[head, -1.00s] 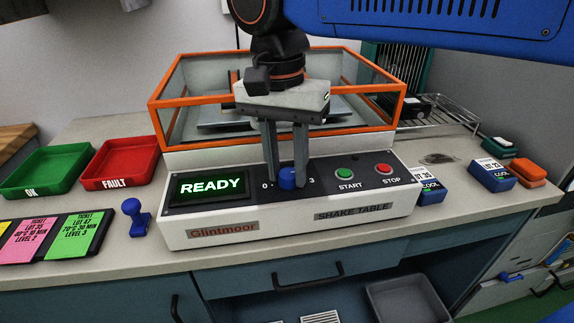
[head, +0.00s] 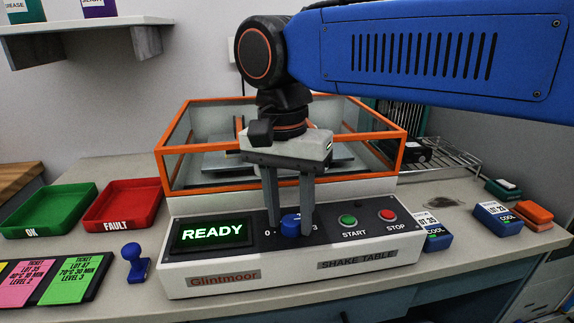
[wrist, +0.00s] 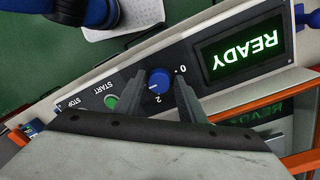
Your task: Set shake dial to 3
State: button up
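The shake dial (head: 290,228) is a blue knob on the front panel of the white Glintmoor shake table (head: 225,282). It also shows in the wrist view (wrist: 159,79), where its white mark points roughly toward the printed 2. The 0 shows beside it; the 3 is readable in the head view but hidden in the wrist view. My gripper (head: 290,235) points down with one finger on each side of the dial. Small gaps seem to show between fingers and knob, so it looks open around it. The screen (head: 211,234) reads READY.
The green START button (head: 348,220) and red STOP button (head: 388,215) sit right of the dial. An orange-framed enclosure (head: 285,186) stands behind the panel. Red FAULT (head: 123,206) and green OK (head: 47,210) trays, a blue stamp (head: 136,264) and ticket cards (head: 68,278) lie left.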

aim_at(284, 218)
notch_tip(284, 218, up, 17)
jog(key=a, duration=0.1)
jog(key=shift+w+r, duration=0.15)
jog(key=shift+w, duration=0.05)
dwell(0.3)
